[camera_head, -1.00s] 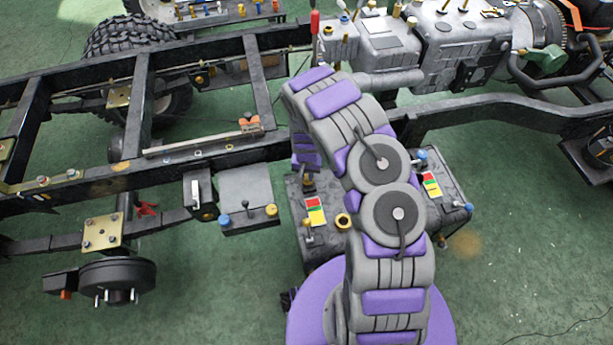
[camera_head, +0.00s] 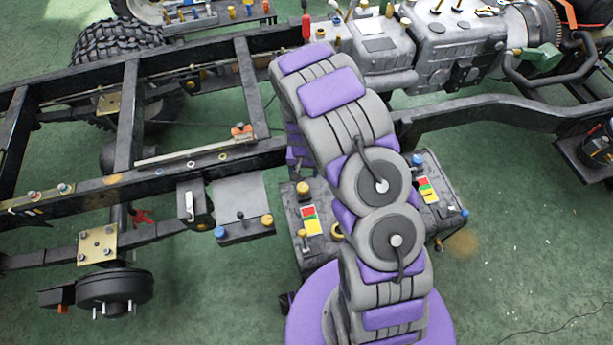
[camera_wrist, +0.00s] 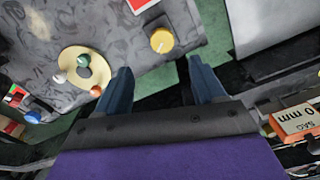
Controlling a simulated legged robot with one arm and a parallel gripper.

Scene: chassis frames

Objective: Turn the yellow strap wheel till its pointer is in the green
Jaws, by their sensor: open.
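A round yellow knob (camera_wrist: 162,40), which looks like the strap wheel, sits on a grey box face (camera_wrist: 110,40) in the wrist view. It has a small mark on its face, but I cannot tell where its pointer stands. A label with a red edge (camera_wrist: 140,4) is cut off above it. My gripper (camera_wrist: 160,67) is open and empty, its fingers on either side of the knob's line but short of it. In the head view a yellow knob (camera_head: 302,188) and a red, green and yellow label (camera_head: 311,220) show on the box; my arm hides the gripper.
A brass-coloured disc with small balls (camera_wrist: 83,70) is left of the knob. An orange-and-white block marked "0 mm" (camera_wrist: 296,122) is at the right. Black chassis rails (camera_head: 240,160) run behind the box. A grey plate (camera_head: 240,200) hangs left of it. Green floor is open at right.

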